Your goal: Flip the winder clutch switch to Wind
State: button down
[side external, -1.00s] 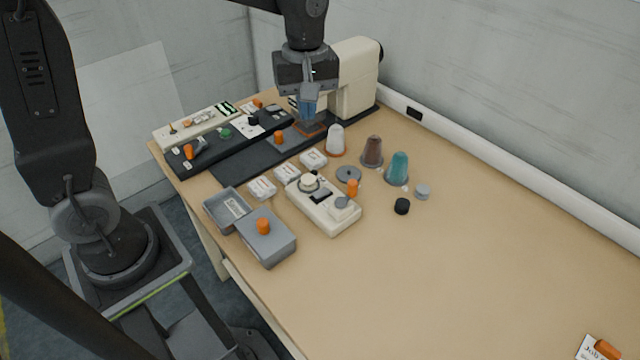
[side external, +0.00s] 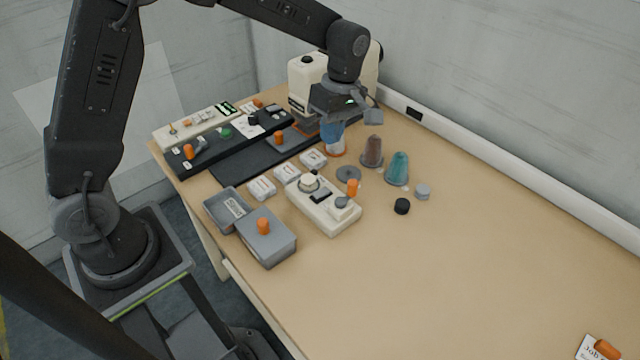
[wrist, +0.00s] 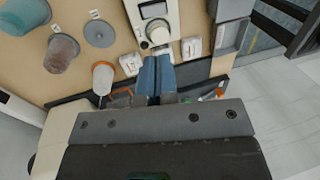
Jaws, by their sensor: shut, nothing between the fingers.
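A cream winder unit (side external: 330,222) lies on the table with a round pale knob (side external: 310,182), a small dark panel (side external: 320,197) and a grey disc (side external: 342,202) on top.
White (side external: 341,150), brown (side external: 373,152) and teal (side external: 398,168) cones stand right of the winder. Grey boxes (side external: 270,247) sit to its left. A cream machine (side external: 303,82) and dark control panels (side external: 215,148) are behind.

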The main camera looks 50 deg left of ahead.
aim_at(316, 195)
jog(key=x, duration=1.3)
jog(key=shift+f, duration=0.15)
jog(key=shift+s, duration=0.1)
jog(key=shift+s+f+t, duration=0.65)
jog(key=shift+f+t, duration=0.05)
jog(key=shift+t, duration=0.6)
jog(key=shift+w, duration=0.15)
jog(key=shift+w+r, duration=0.25)
jog(key=shift+w, duration=0.6)
jog(key=shift+r, duration=0.35)
notch_tip(316, 195, up, 14)
jog(key=s, duration=0.1)
jog(key=shift+s, duration=0.3)
